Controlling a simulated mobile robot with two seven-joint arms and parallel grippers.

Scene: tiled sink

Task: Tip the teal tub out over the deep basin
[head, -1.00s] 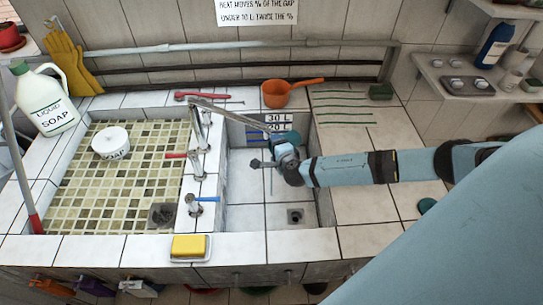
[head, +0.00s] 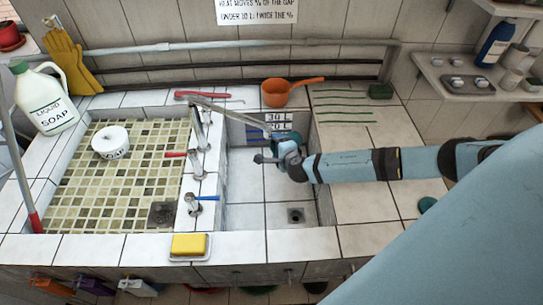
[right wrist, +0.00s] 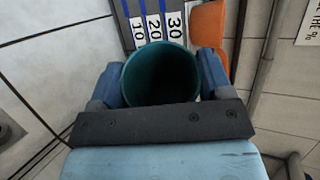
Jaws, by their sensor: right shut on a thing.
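My right gripper (head: 279,150) is over the deep basin (head: 243,217), near its back wall. In the right wrist view the teal tub (right wrist: 127,70) sits between my right gripper's two fingers (right wrist: 160,82), which are shut on it from both sides. I see into the tub's round mouth; its inside is dark, and I cannot tell what it holds. In the head view the tub is mostly hidden by the gripper. My left gripper is not in view.
A swing spout (head: 226,111) reaches over the deep basin towards my right gripper. An orange dipper (head: 275,94) lies on the back ledge. Volume marks (right wrist: 156,28) are on the basin wall. A soap dish with a yellow sponge (head: 189,245) sits on the front rim.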

